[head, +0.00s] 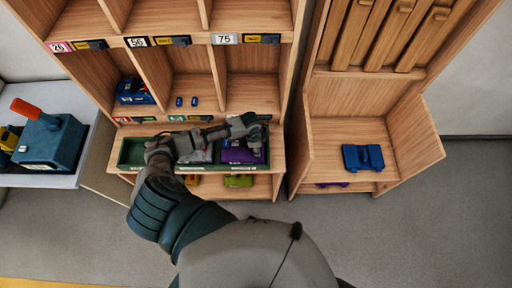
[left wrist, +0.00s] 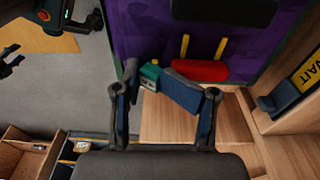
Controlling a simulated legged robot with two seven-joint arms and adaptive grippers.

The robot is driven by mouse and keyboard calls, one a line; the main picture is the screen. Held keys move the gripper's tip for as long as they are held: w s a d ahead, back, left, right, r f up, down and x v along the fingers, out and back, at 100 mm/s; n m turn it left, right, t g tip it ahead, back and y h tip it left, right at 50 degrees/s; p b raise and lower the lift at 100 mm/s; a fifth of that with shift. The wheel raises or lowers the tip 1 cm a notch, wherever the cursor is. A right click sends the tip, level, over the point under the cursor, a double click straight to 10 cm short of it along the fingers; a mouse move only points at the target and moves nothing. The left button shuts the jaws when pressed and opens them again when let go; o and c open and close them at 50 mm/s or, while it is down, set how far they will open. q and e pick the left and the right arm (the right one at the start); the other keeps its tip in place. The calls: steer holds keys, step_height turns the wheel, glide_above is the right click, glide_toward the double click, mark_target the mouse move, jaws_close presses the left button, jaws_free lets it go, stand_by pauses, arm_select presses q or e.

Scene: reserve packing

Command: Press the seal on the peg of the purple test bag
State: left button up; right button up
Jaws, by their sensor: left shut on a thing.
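The purple test bag (head: 243,151) sits at the right end of the green tray on the shelf. Its purple face (left wrist: 145,35) fills the top of the left wrist view, with two yellow strips and a red part (left wrist: 200,70) on it. My left gripper (head: 250,129) is over the bag. In the left wrist view its fingers (left wrist: 168,95) are shut on a small blue seal (left wrist: 180,92) with a green end, close in front of the bag. I cannot tell whether the seal touches the peg; I cannot make out the peg clearly.
Two small blue pieces (head: 187,101) lie in a cubby above the tray (head: 130,152). Cubby walls stand close around my left arm. A blue object (head: 363,158) sits on the right-hand wooden shelf. A teal box with an orange handle (head: 48,140) stands at far left. The grey floor is clear.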

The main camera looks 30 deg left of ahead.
arm_select(q)
steer(key=shift+w+f, duration=0.1)
steer(key=shift+f, duration=0.05)
arm_select(e)
steer(key=shift+a, duration=0.4)
arm_select(q)
steer(key=o, duration=1.2)
arm_select(e)
steer(key=shift+d, duration=0.1)
arm_select(q)
steer(key=r, duration=0.4)
steer(key=a+r, duration=0.1)
steer(key=r, duration=0.6)
steer(key=shift+s+a+r, duration=0.2)
steer(key=shift+s+r, duration=0.05)
steer(key=shift+r, duration=0.15)
arm_select(e)
steer(key=shift+d, duration=0.1)
